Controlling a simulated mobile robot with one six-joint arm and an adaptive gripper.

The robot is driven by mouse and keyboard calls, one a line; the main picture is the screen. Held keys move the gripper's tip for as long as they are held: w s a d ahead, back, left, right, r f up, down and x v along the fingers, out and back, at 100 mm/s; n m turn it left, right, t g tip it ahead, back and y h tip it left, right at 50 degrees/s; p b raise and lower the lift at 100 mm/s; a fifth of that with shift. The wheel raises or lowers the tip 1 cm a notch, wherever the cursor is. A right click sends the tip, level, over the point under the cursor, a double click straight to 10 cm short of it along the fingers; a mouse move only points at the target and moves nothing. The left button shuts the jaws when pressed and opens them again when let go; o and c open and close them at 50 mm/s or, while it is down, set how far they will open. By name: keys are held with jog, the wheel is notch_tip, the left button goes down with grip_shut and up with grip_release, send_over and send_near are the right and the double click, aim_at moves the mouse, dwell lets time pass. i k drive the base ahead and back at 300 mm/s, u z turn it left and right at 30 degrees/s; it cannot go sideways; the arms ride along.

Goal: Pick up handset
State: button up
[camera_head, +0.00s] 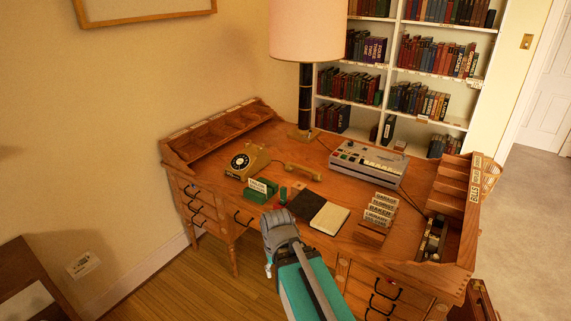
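A tan handset (302,171) lies on the wooden desk, to the right of a tan rotary telephone (247,161) and in front of the lamp base. My gripper (270,268) is at the desk's front side, low in the picture and well apart from the handset. My grey and teal arm reaches in from the bottom. The gripper's fingers are small and partly hidden, so I cannot tell how far apart they are.
A tall lamp (305,95) stands behind the handset. A grey machine (368,158) is to its right. Bare desk (325,187) shows around the handset.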

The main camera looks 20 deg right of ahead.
aim_at(316, 177)
jog(key=z, duration=0.1)
jog(key=i, duration=0.95)
jog(key=z, duration=0.55)
jog(key=i, duration=0.5)
jog(key=z, duration=0.3)
jog(key=k, duration=0.9)
jog(key=z, duration=0.15)
jog(key=i, duration=0.6)
jog(key=u, duration=0.05)
